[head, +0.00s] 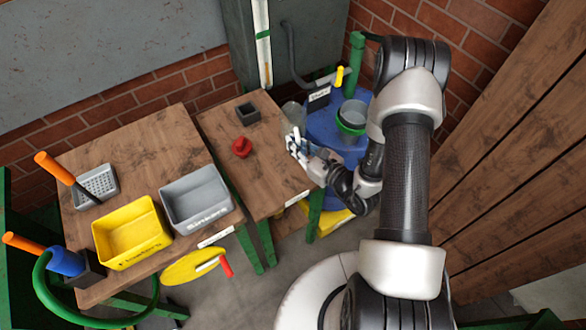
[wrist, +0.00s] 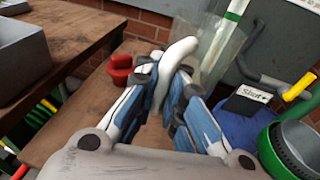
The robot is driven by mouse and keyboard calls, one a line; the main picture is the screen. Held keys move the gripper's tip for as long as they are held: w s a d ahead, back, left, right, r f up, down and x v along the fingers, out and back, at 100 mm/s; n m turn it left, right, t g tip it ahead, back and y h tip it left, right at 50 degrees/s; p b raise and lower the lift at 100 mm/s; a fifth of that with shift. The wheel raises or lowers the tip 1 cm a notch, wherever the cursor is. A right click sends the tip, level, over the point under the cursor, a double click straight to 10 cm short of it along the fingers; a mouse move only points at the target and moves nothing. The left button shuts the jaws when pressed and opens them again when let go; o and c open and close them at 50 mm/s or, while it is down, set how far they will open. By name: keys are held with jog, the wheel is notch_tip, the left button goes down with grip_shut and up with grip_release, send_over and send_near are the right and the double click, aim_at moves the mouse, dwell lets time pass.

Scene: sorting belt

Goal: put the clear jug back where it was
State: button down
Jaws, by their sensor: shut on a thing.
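The clear jug (head: 292,113) is see-through and stands out faintly near the right edge of the narrow wooden table (head: 222,130). In the wrist view its clear body (wrist: 222,48) is beyond the fingers, and a white curved handle (wrist: 178,48) passes between the fingertips. My gripper (head: 297,146) is shut on that handle; its blue-grey fingers also show in the wrist view (wrist: 168,82). The jug looks roughly upright. I cannot tell whether its base touches the table; my gripper hides part of it.
A red object (head: 242,147) and a dark square holder (head: 247,112) sit on the narrow table. To the right, a blue surface (head: 322,128) bears a green-and-grey nested container (head: 352,118) and a small label sign (head: 319,97). Yellow (head: 130,232) and grey (head: 195,198) bins stand left.

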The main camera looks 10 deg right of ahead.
notch_tip(320, 180, down, 12)
jog(key=b, duration=0.3)
jog(key=shift+a+r, duration=0.1)
jog(key=shift+r, duration=0.15)
jog(key=c, duration=2.2)
grip_release()
jog(key=shift+f+b, duration=0.2)
jog(key=shift+b, duration=0.1)
jog(key=shift+c, duration=0.2)
jog(key=o, duration=0.6)
jog(key=shift+c, duration=0.2)
jog(key=shift+r, duration=0.15)
